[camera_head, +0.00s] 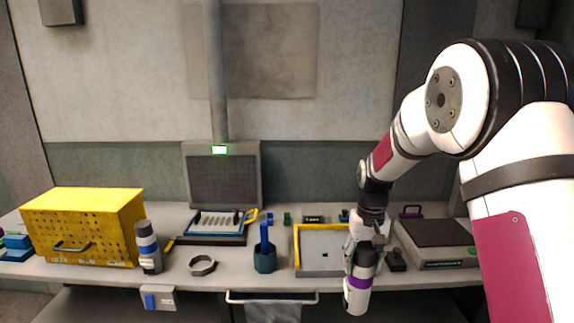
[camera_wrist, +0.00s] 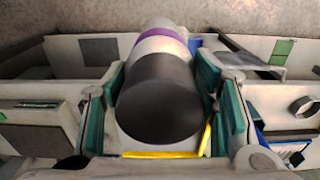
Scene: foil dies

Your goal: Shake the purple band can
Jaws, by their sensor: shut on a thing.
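The purple band can (camera_head: 358,282) is a white cylinder with a purple band and a dark end. My gripper (camera_head: 367,240) is shut on it and holds it slightly tilted at the front edge of the bench, in front of the yellow-framed tray. In the wrist view the can (camera_wrist: 160,90) points its dark end toward the camera, with the purple band farther off. The green-padded fingers of my gripper (camera_wrist: 165,105) press on both sides of it. A second can (camera_head: 148,247) with a blue band stands upright on the bench at the left.
A yellow perforated box (camera_head: 85,225) stands at the left. A grey ring (camera_head: 202,265) and a dark teal cup (camera_head: 265,258) with a blue tool stand mid-bench. The yellow-framed tray (camera_head: 297,250) lies behind the can, and a flat grey device (camera_head: 440,240) is at the right.

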